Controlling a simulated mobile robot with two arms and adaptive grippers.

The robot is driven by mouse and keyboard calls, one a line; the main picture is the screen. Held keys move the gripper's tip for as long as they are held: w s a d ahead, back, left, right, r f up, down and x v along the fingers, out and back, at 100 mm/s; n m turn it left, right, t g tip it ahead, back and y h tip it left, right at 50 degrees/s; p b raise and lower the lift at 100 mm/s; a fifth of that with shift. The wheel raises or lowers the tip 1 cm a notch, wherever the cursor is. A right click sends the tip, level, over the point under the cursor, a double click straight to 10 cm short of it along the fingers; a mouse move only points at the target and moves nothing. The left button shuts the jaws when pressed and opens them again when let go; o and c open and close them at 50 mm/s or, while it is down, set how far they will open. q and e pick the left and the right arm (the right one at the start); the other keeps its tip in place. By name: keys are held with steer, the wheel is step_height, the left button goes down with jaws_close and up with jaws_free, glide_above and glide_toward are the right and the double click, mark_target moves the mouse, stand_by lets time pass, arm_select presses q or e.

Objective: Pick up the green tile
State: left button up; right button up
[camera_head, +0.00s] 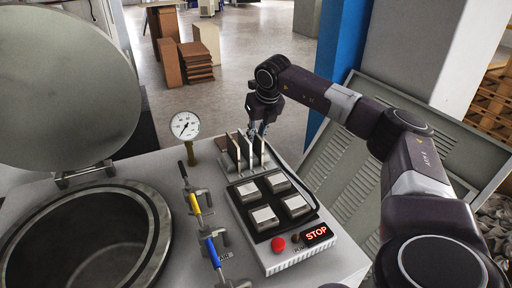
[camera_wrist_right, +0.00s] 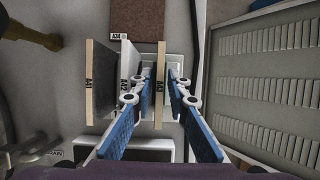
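Several thin tiles (camera_head: 243,150) stand upright side by side in a rack at the back of the control box in the head view. My right gripper (camera_head: 260,130) points down over the rightmost of them. In the right wrist view, tiles labelled A41 (camera_wrist_right: 101,84), A42 (camera_wrist_right: 130,68) and A43 (camera_wrist_right: 161,85) show mostly edge-on. My right gripper (camera_wrist_right: 161,82) is open, with its blue-padded fingers on either side of tile A43 and small gaps visible. I cannot make out a green face on any tile. My left gripper is not in view.
A brown piece labelled A34 (camera_wrist_right: 138,18) lies beyond the tiles. The control box (camera_head: 290,254) carries several square pads, a red button and a STOP sign. A pressure gauge (camera_head: 185,125), valve handles and an open round vessel (camera_head: 150,240) stand left. A louvred panel (camera_head: 345,190) leans right.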

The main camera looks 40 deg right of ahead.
steer(key=shift+f, duration=0.2)
stand_by(0.7)
steer(key=shift+c, duration=0.4)
jaws_close()
